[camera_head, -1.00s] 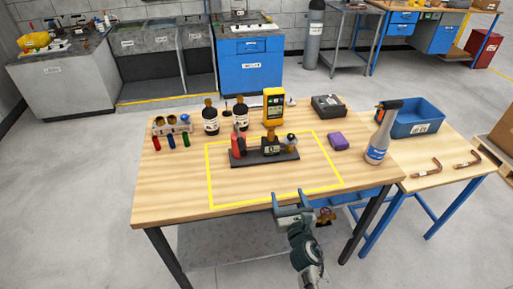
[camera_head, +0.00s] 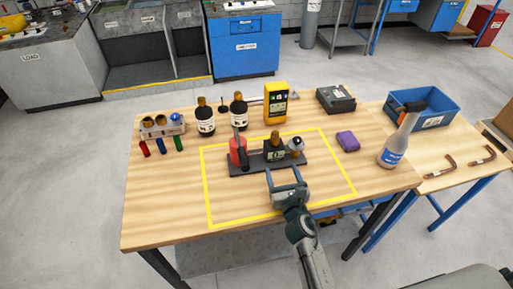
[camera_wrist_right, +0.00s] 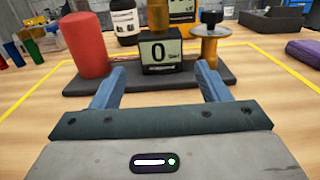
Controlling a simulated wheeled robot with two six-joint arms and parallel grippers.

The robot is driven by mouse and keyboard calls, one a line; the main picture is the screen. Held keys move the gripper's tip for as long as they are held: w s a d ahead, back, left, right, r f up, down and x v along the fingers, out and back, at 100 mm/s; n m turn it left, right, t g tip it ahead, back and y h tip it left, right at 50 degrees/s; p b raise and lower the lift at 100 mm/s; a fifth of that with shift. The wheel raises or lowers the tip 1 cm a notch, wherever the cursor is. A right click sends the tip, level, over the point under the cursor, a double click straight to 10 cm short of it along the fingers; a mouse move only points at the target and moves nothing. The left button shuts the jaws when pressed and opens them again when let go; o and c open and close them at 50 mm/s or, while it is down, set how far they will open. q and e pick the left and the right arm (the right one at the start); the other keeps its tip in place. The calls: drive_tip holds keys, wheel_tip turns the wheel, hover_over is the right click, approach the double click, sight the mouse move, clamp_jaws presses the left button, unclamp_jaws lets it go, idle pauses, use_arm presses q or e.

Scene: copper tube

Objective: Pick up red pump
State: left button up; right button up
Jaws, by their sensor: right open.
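The red pump (camera_head: 236,152), a red cylinder, stands upright at the left end of a dark base plate (camera_head: 265,164). It also shows in the right wrist view as a red cylinder (camera_wrist_right: 90,45), ahead and left of the fingers. A dark handle-like part sits close beside it in the head view. My right gripper (camera_head: 283,172) is open and empty, at the front edge of the plate and to the right of the pump. In the wrist view its two blue fingers (camera_wrist_right: 159,72) point toward the block with a display (camera_wrist_right: 160,52). My left gripper is out of view.
The plate lies inside a yellow taped outline on the wooden table (camera_head: 165,215). Dark bottles (camera_head: 205,120) and a yellow meter (camera_head: 276,103) stand behind it. The table's front left is clear.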

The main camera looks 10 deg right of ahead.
sight(276, 153)
drive_tip(key=w, duration=0.4)
drive_tip(key=shift+w+r, duration=0.1)
drive_tip(key=shift+r, duration=0.05)
drive_tip(key=shift+w+b, duration=0.5)
drive_tip(key=shift+w, duration=2.6)
drive_tip(key=shift+s, duration=0.15)
drive_tip(key=shift+c, duration=0.7)
clamp_jaws()
drive_tip(key=shift+r, duration=0.25)
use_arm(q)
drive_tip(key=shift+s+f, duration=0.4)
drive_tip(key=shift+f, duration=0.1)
use_arm(e)
drive_tip(key=shift+w+f, duration=0.1)
drive_tip(key=shift+w, duration=0.1)
